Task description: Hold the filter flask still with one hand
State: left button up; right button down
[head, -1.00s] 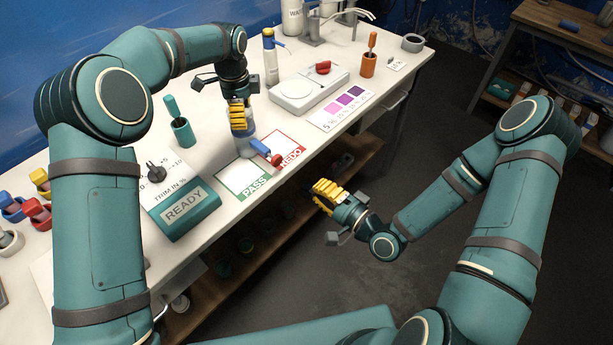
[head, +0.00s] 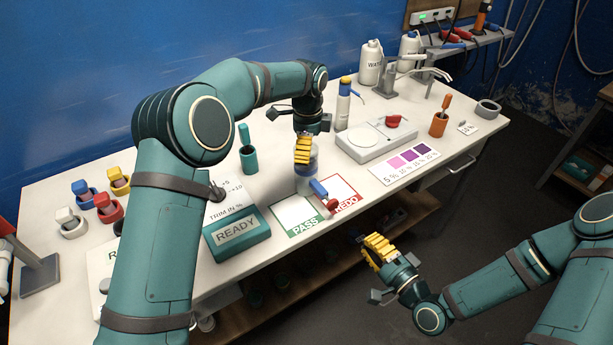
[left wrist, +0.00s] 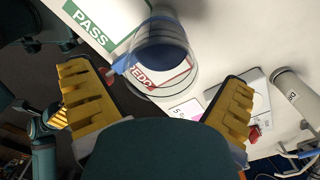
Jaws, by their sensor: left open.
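The filter flask, a clear glass vessel (head: 306,184) with blue in it, stands on the white bench just behind the PASS and REDO cards. A blue piece with a red end (head: 322,192) sticks out at its front side. In the left wrist view the flask (left wrist: 163,58) lies between and beyond the spread yellow fingers. My left gripper (head: 303,150) is above the flask, pointing down; its jaws are open and do not visibly touch the glass. My right gripper (head: 378,248) is off the bench's front edge, low over the floor; its finger gap is not clear.
The READY box (head: 236,233) stands at left of the cards. A white scale (head: 377,140), a colour chart (head: 405,165) and a white bottle with a yellow top (head: 344,104) are at right. A teal holder (head: 248,155) is left of the flask.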

pick_arm(q)
notch_tip(320, 180, up, 10)
jog(key=shift+r, duration=0.2)
dwell(0.5)
